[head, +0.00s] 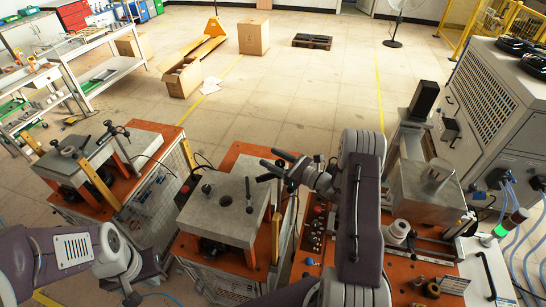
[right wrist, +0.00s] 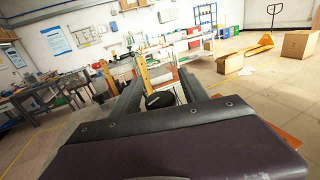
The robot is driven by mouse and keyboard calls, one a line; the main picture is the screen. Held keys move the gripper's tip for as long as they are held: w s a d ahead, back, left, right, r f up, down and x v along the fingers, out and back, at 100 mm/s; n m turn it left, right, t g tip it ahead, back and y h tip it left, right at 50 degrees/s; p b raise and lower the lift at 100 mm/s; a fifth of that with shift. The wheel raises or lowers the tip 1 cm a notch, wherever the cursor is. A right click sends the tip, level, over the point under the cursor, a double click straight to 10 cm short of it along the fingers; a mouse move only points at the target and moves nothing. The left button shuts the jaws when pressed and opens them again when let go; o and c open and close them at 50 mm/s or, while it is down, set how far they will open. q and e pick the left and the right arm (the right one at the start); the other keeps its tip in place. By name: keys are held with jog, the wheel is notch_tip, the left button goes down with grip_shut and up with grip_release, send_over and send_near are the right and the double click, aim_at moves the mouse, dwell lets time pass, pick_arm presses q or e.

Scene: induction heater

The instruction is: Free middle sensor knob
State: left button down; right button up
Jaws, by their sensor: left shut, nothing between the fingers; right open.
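The middle station has a grey block (head: 222,222) on an orange top. A small black knob (head: 249,209) stands on its right part, and other black fittings (head: 207,188) sit further left and back. I cannot tell which is the sensor knob. My right gripper (head: 268,170) is open, pointing left above the block's back right edge. In the right wrist view its long fingers (right wrist: 160,88) reach forward, with a black round thing (right wrist: 160,101) showing between them; I cannot tell whether they touch it. My left gripper (head: 132,297) is shut and empty, low at the bottom left.
A similar left station (head: 85,160) has yellow posts (head: 98,180). A right station (head: 425,190) carries a grey block and a white spool (head: 397,230). A yellow post (head: 276,238) stands beside the middle block. The floor behind is open, with cardboard boxes (head: 253,37) further back.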

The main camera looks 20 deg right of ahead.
jog(key=shift+s, duration=0.25)
jog(key=shift+r, duration=0.1)
jog(key=c, duration=0.4)
jog(key=shift+w, duration=0.1)
grip_shut()
pick_arm(q)
jog(key=shift+s, duration=0.1)
jog(key=shift+f, duration=0.1)
pick_arm(e)
jog(key=shift+f, duration=0.2)
